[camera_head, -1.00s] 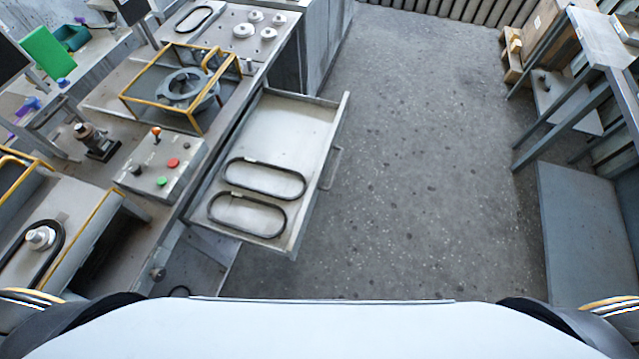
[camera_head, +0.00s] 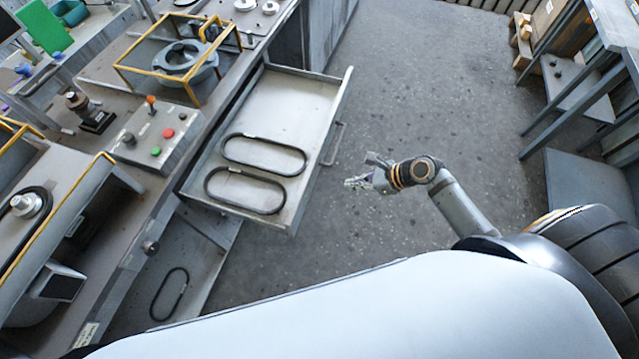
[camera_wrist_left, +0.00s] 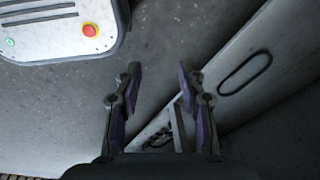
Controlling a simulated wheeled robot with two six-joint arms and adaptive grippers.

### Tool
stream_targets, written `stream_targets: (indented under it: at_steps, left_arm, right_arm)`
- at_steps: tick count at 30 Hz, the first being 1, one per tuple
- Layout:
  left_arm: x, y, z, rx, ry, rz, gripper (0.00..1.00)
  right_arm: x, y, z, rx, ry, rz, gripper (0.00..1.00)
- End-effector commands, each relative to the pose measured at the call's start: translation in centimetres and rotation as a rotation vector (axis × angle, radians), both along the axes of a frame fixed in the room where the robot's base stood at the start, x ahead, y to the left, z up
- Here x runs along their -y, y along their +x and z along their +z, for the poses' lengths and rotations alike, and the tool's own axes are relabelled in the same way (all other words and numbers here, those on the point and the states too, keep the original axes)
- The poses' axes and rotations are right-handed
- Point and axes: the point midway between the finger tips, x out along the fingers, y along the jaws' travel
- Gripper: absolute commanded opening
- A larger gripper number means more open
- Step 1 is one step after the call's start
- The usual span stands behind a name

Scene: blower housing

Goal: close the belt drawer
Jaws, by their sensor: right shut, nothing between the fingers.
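The belt drawer (camera_head: 262,105) is pulled out of the bench in the head view. Two black belts (camera_head: 264,155) lie flat in its near half. Its bar handle (camera_head: 333,144) is on the right-hand front face. My right gripper (camera_head: 354,183) is shut and empty, to the right of the drawer front and a little below the handle in the picture, apart from it. My left gripper (camera_wrist_left: 160,76) shows only in the left wrist view, open with nothing between its fingers. Beyond it is a pale surface with a black belt (camera_wrist_left: 245,73).
A lower shelf (camera_head: 212,222) below the drawer holds another belt (camera_head: 168,294). A button box (camera_head: 155,140) and a yellow-framed blower housing (camera_head: 184,62) stand on the bench. Open floor (camera_head: 430,110) lies right of the drawer, up to a grey rack (camera_head: 575,95).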

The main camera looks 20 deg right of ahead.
Motion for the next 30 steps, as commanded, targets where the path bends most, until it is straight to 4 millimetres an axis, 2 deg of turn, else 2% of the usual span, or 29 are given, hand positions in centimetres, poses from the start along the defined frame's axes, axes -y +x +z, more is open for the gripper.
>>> stream_targets:
  at_steps: [11, 15, 19, 30]
  left_arm:
    - [-0.1, -1.4, -0.6, -0.022, 0.001, 0.001, 0.4]
    - [-0.1, -1.5, 0.1, -0.024, 0.001, 0.001, 0.4]
    - [-0.1, -1.5, 0.3, -0.023, 0.002, 0.001, 0.4]
    - [-0.1, -1.4, 0.3, -0.022, 0.002, 0.001, 0.4]
  right_arm:
    - [-5.0, 3.3, -5.7, 0.0, 0.006, -0.002, 0.0]
    - [-6.8, 4.6, -5.6, 0.002, 0.004, 0.001, 0.0]
    - [-7.9, 5.2, -5.7, 0.001, 0.002, 0.0, 0.0]
    - [-8.2, 5.5, -5.9, 0.001, -0.002, 0.0, 0.0]
